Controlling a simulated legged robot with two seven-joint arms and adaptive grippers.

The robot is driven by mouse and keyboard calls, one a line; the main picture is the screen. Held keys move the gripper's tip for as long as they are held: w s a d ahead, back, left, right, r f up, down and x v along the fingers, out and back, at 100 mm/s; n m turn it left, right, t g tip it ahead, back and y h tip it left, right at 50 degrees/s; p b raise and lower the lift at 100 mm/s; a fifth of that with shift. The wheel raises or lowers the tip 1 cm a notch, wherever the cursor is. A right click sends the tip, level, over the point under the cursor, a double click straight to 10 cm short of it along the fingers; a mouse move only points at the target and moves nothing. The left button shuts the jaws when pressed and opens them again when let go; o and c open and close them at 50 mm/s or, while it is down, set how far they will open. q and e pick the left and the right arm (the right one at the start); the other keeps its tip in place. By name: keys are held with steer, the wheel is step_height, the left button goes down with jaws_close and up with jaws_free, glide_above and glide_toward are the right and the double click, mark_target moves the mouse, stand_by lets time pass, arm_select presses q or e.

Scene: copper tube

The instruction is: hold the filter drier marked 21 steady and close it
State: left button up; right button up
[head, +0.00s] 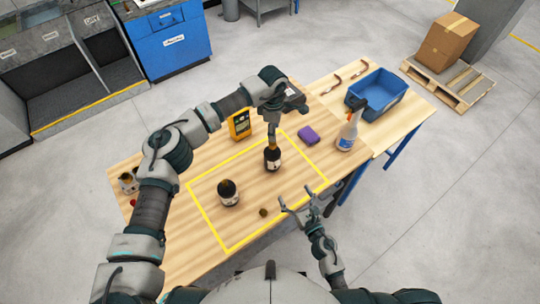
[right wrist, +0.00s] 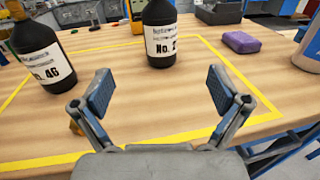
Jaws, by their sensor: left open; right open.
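A dark bottle-shaped filter drier (head: 272,158) with a white label stands upright inside the yellow outline. Its label in the right wrist view (right wrist: 162,40) reads "No. 2" with the last digit cut or unclear. A second dark bottle (head: 228,194) stands to its left; its label in the right wrist view (right wrist: 40,65) looks like No. 46. A small brown cap (head: 263,212) lies on the table in front. My left gripper (head: 272,136) is open, pointing down just over the first drier's top; contact is unclear. My right gripper (head: 297,200) is open and empty, low near the front edge.
A purple sponge (head: 308,135), a spray bottle (head: 347,132) and a blue bin (head: 376,96) stand to the right. A yellow device (head: 240,124) is behind the driers. The yellow-outlined area (head: 206,215) is mostly bare around the driers.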

mark_target(276, 162)
arm_select(q)
steer(key=shift+w+a+r, duration=0.15)
steer(key=shift+a+r, duration=0.05)
steer(key=shift+a, duration=0.05)
steer(key=shift+d, duration=0.15)
arm_select(e)
steer(key=shift+d+f, duration=0.1)
arm_select(q)
steer(key=shift+d, duration=0.15)
arm_select(e)
steer(key=shift+d, duration=0.1)
steer(key=x, duration=1.6)
steer(key=shift+w, duration=0.15)
steer(key=shift+w+a, duration=0.5)
steer(key=shift+w, duration=0.05)
steer(key=shift+c, duration=0.3)
